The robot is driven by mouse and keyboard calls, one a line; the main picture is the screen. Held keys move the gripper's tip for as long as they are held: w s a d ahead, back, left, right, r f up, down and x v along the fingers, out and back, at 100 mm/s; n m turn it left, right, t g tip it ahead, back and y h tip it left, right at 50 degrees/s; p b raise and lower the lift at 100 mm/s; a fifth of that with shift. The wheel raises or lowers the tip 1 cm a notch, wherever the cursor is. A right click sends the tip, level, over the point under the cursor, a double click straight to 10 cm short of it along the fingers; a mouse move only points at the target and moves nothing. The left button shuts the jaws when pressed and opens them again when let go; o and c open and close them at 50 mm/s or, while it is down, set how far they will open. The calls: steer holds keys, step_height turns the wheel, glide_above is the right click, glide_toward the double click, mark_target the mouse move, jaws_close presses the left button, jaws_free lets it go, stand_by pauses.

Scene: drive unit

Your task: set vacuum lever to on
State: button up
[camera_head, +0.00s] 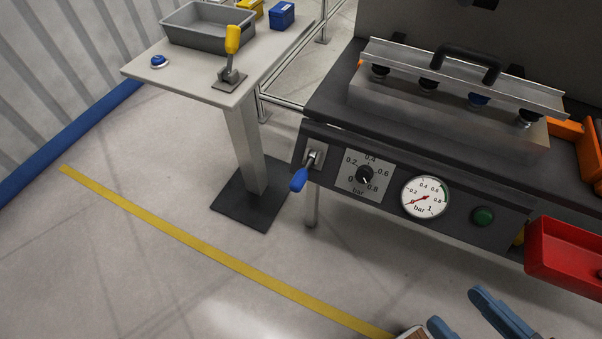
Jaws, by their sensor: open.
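A lever with a blue handle (299,180) sits on a metal plate at the left end of the dark front panel (390,222). Its handle points down and a little left. Beside it are a black dial knob (365,175) marked in bar and a round pressure gauge (425,197), its red needle near the low end. Any on or off marking at the lever is not legible. My gripper (458,308) shows at the bottom right with blue fingers, open and apart from the panel. It is below and right of the lever.
A green button (484,216) and red bin (568,258) are right. Floor before the panel is clear.

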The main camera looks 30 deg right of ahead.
steer(key=shift+f, duration=0.1)
stand_by(0.3)
steer(key=n+g+h+b, duration=0.4)
steer(key=n+h+b, duration=1)
steer(key=n, duration=0.8)
glide_toward(301, 176)
steer(key=shift+w+d+f, duration=0.9)
steer(key=shift+d+f, duration=0.2)
steer(key=shift+f, duration=0.05)
steer(key=shift+w+r, duration=0.15)
steer(key=shift+r, duration=0.1)
steer(key=shift+w+d+r, duration=0.1)
steer(key=shift+w+d, duration=0.05)
steer(key=x, duration=0.7)
steer(key=shift+w+d+b, duration=0.1)
steer(key=shift+d+b, duration=0.1)
steer(key=shift+b, duration=0.2)
